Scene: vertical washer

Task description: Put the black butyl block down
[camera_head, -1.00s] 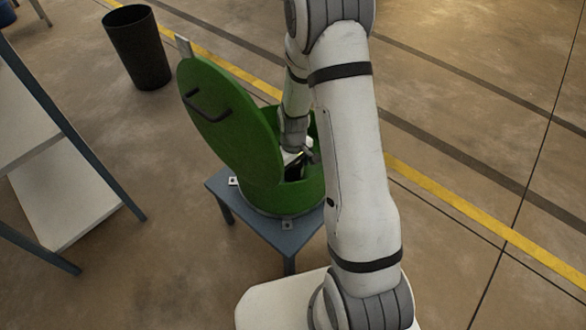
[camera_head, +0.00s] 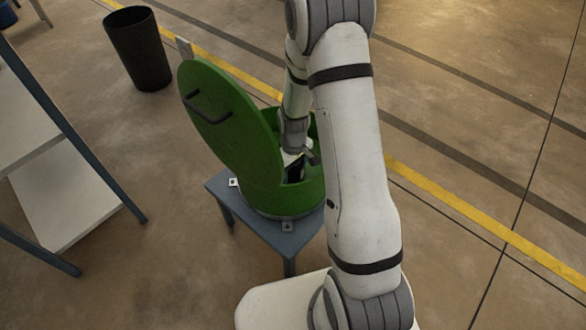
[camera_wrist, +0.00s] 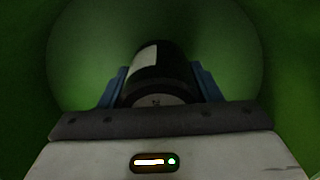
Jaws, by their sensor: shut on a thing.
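The black butyl block (camera_wrist: 162,72) shows in the wrist view as a dark rounded piece with a pale patch, between the two blue fingers of my gripper (camera_wrist: 158,82). My gripper is shut on it, inside the green washer (camera_wrist: 285,70), whose walls surround the view. In the head view the green washer (camera_head: 314,188) stands with its round lid (camera_head: 228,120) tilted open on the left. My gripper (camera_head: 294,170) reaches down into the opening. The lid and washer wall hide much of the block there, and I cannot tell whether it touches the washer floor.
The washer stands on a small blue-grey table (camera_head: 256,232). A black bin (camera_head: 139,50) is at the upper left. A shelf rack (camera_head: 75,197) with pale boards is at the left. Open floor with a yellow line (camera_head: 480,221) lies to the right.

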